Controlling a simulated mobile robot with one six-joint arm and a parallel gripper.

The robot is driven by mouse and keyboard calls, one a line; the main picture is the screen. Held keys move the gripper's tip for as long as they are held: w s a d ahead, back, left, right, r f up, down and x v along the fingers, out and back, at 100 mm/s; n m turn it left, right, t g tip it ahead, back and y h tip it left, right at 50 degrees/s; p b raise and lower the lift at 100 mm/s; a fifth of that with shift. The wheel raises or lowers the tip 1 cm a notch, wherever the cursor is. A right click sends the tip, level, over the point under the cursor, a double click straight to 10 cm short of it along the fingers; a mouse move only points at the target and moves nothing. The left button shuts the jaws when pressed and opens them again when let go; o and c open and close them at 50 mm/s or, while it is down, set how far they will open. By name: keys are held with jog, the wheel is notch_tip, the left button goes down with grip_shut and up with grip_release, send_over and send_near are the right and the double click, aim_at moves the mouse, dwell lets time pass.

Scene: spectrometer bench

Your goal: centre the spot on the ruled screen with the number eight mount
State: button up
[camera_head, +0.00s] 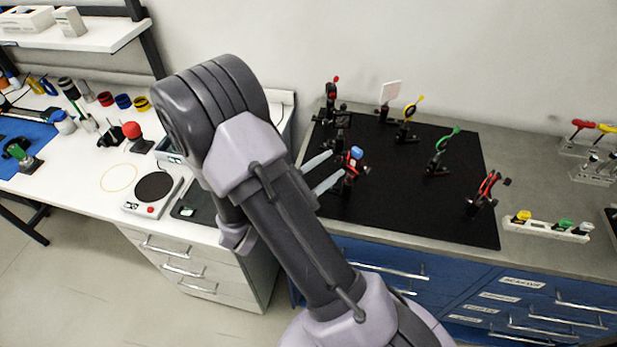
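A small pale square plate (390,91), which looks like the screen, stands upright at the back of the black breadboard (395,205). Its ruling and any light spot are too small to make out. Several dark mounts stand on the board; I cannot read any number, so I cannot tell which is number eight. My gripper (338,164) is at the board's left side, with two pale fingers apart, pointing right. Just beyond the fingertips is a mount with a blue knob (356,153) and red parts. I cannot tell whether the fingers touch it.
A dark mount with a red knob (331,100) stands at the back left. A white rack (546,230) lies right of the board. The board's front middle is clear.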

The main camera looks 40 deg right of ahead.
jog(key=s+a+p, duration=0.1)
jog(key=s+a, duration=0.1)
jog(key=a, duration=1.4)
jog(key=shift+p, duration=0.3)
jog(key=shift+a, duration=0.1)
